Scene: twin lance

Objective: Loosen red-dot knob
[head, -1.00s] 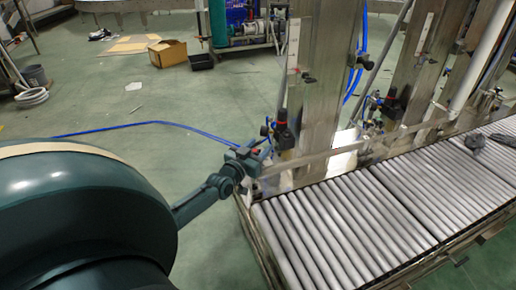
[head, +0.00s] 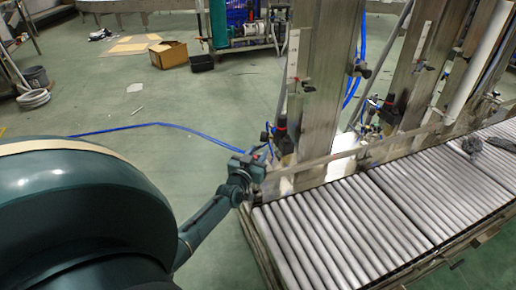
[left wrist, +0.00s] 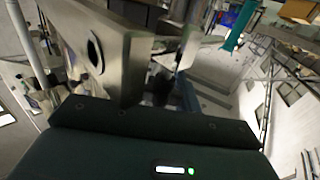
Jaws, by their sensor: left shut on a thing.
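My left gripper (head: 256,163) is at the near left end of the metal guide rail, beside the roller conveyor. It is shut on a small dark knob (left wrist: 163,86), which shows only in part between the fingers in the left wrist view. A trace of red shows at the fingertips in the head view, but I cannot make out the dot clearly. My right gripper is not in view.
The roller conveyor (head: 310,235) runs along the right, with a grey lump (head: 497,158) on its far part. Upright steel posts (head: 326,80) and blue hoses stand behind the rail. A cardboard box (head: 168,54) lies on the floor, which is mostly clear at left.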

